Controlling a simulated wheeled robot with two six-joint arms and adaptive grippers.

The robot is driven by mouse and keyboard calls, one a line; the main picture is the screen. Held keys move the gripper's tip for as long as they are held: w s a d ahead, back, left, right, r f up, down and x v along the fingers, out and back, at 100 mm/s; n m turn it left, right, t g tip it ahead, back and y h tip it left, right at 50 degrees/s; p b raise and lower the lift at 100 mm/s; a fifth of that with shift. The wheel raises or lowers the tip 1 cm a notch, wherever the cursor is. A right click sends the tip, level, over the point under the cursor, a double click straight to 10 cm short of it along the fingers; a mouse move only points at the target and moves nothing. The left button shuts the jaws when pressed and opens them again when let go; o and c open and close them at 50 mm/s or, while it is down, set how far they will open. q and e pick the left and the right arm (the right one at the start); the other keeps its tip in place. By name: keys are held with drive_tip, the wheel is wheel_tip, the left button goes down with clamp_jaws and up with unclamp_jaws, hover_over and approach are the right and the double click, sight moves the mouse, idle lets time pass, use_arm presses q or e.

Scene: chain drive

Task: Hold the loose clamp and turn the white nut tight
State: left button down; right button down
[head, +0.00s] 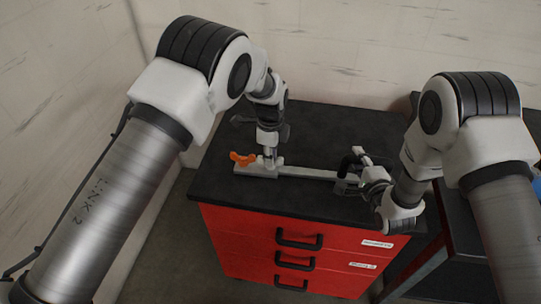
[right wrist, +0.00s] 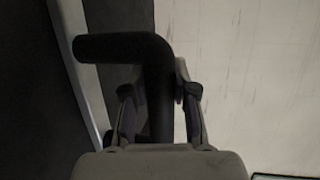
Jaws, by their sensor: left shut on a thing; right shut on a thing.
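A pale grey bar (head: 310,174) lies across the black cabinet top, with an orange winged piece (head: 242,159) at its left end. My left gripper (head: 268,154) points down onto the bar's left part, beside the orange piece. It is shut on a small pale part there, which looks like the white nut but is mostly hidden. A black L-shaped handle (head: 349,162) stands at the bar's right end; it also shows in the right wrist view (right wrist: 120,47). My right gripper (right wrist: 160,95) is shut on this handle, its fingers on either side. I cannot tell which part is the loose clamp.
The black top (head: 235,194) is clear in front of the bar and behind it. Below it is a red drawer cabinet (head: 250,235) with black handles. Pale walls stand behind and at the left. A dark second surface (head: 460,230) is at the right.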

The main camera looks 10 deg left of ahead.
drive_tip(key=shift+s+f, duration=0.1)
drive_tip(key=shift+f, duration=0.05)
use_arm(q)
drive_tip(key=c, duration=1.1)
unclamp_jaws()
drive_tip(key=shift+c, duration=0.2)
wheel_tip(320, 180, up, 12)
use_arm(e)
drive_tip(key=c, duration=0.8)
unclamp_jaws()
drive_tip(key=shift+c, duration=0.2)
